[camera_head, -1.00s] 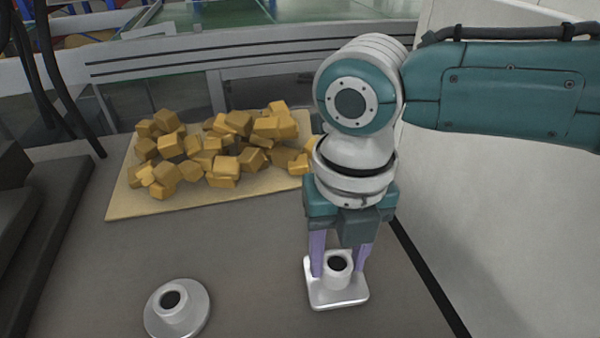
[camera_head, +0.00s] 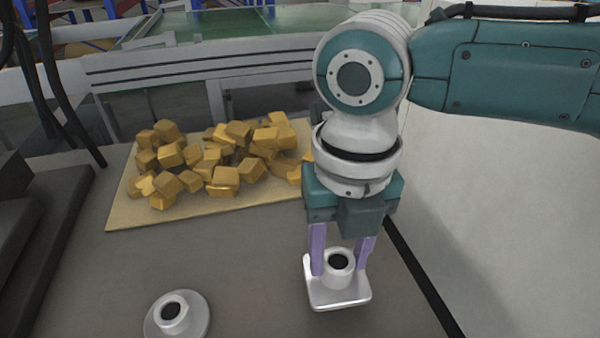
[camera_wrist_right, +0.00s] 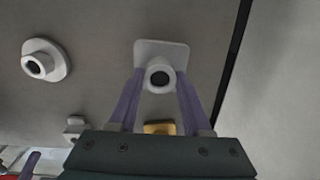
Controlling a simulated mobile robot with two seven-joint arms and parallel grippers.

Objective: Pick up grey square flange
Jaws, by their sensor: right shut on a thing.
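The grey square flange (camera_head: 347,298) has a flat, round-cornered base and a round hollow collar. It is upright between the two purple fingers of my right gripper (camera_head: 340,266). The right gripper points down and is shut on the collar. In the right wrist view, the flange (camera_wrist_right: 148,50) shows between the fingertips of the gripper (camera_wrist_right: 159,77). It looks at most slightly above the table; the gap under it is hard to see. I cannot see my left gripper in the head view.
A round grey flange (camera_head: 191,328) lies on the grey table (camera_head: 250,270) to the left. Behind it, a tan board (camera_head: 120,215) carries many yellow cubes (camera_head: 225,175). A black strip and pale surface (camera_head: 480,230) lie to the right. The table between the flanges is clear.

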